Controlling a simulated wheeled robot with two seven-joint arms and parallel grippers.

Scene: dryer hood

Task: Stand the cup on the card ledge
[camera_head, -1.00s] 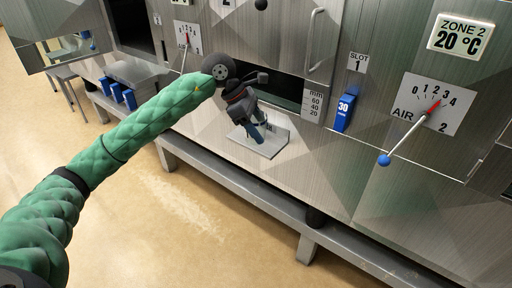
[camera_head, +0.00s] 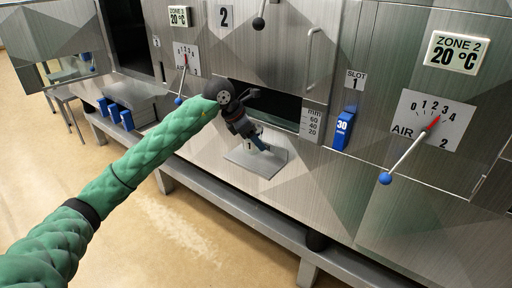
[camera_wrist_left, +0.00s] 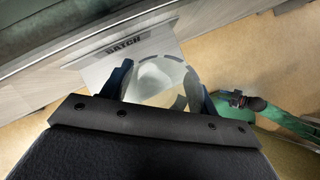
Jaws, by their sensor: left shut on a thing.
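My left gripper (camera_head: 261,147) is in front of the slot opening in the metal hood, just over the card ledge (camera_head: 270,166). In the left wrist view, its two blue fingers are shut on a clear, pale cup (camera_wrist_left: 160,80). The ledge, a flat grey plate, also shows there (camera_wrist_left: 100,67), with a "BATCH" label along it behind the cup. The cup overlaps the ledge in that view, and I cannot tell whether they touch. In the head view the gripper mostly hides the cup. My right gripper is not seen in the head view.
A blue "30" block (camera_head: 344,130) sits in slot 1, right of the opening. The AIR lever (camera_head: 405,158) with its blue knob sticks out farther right. A vertical handle (camera_head: 311,57) is above the opening. Several blue blocks (camera_head: 120,113) stand at left. Open floor lies in front.

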